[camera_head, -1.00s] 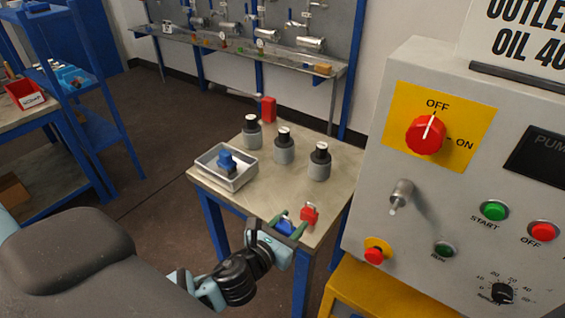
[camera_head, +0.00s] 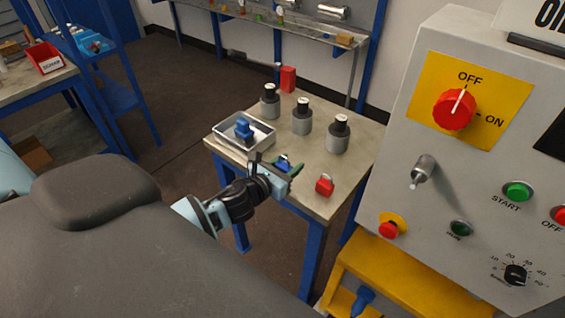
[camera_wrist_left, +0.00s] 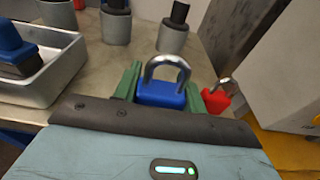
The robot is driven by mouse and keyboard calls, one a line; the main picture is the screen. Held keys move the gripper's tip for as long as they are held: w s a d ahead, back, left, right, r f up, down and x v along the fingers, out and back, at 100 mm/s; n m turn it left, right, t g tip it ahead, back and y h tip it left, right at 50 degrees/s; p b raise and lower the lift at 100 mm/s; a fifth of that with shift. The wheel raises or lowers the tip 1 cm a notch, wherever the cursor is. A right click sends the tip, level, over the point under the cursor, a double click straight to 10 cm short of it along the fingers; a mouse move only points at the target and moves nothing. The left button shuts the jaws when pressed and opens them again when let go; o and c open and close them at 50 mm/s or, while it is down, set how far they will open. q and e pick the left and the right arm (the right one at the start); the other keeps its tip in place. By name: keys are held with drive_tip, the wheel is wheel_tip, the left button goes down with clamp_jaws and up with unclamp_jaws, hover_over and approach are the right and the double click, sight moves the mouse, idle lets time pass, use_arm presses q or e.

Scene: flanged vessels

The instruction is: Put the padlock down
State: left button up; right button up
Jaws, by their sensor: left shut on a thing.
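My left gripper (camera_head: 289,168) is shut on a blue padlock (camera_head: 283,162), over the near part of the small table (camera_head: 263,182). In the left wrist view the blue padlock (camera_wrist_left: 162,92) sits upright between the green fingers, its silver shackle closed and pointing up. I cannot tell whether its underside touches the table. A red padlock (camera_head: 325,184) stands on the table to the right of the gripper; it also shows in the left wrist view (camera_wrist_left: 216,102). My right gripper is not in view.
A grey metal tray (camera_head: 222,138) with a blue-handled item (camera_head: 243,128) stands left of the gripper. Three grey cylinders with black tops (camera_head: 302,121) and a red block (camera_head: 288,79) stand farther back. A control panel (camera_head: 400,150) rises at the right. Bare tabletop lies between gripper and cylinders.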

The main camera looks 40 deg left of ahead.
sight(284, 157)
use_arm(q)
drive_tip(key=shift+w+a+f, duration=0.1)
drive_tip(key=shift+w+a, duration=0.35)
drive_tip(key=shift+a, duration=0.25)
drive_tip(key=shift+w+a, duration=0.4)
drive_tip(key=shift+a, duration=0.25)
drive_tip(key=shift+w+a+f+b, duration=0.1)
drive_tip(key=shift+a+f, duration=0.05)
drive_tip(key=shift+f, duration=0.45)
drive_tip(key=shift+w+a+f+b, duration=0.1)
drive_tip(key=shift+a+f, duration=0.1)
drive_tip(key=shift+f, duration=0.45)
drive_tip(key=shift+w+a+f+b, duration=0.1)
drive_tip(key=shift+a+f, duration=0.05)
drive_tip(key=shift+f, duration=0.45)
drive_tip(key=shift+f, duration=0.1)
drive_tip(key=o, duration=0.6)
drive_tip(key=shift+f, duration=0.15)
drive_tip(key=shift+c, duration=0.2)
drive_tip(key=o, duration=0.4)
drive_tip(key=shift+o, duration=0.2)
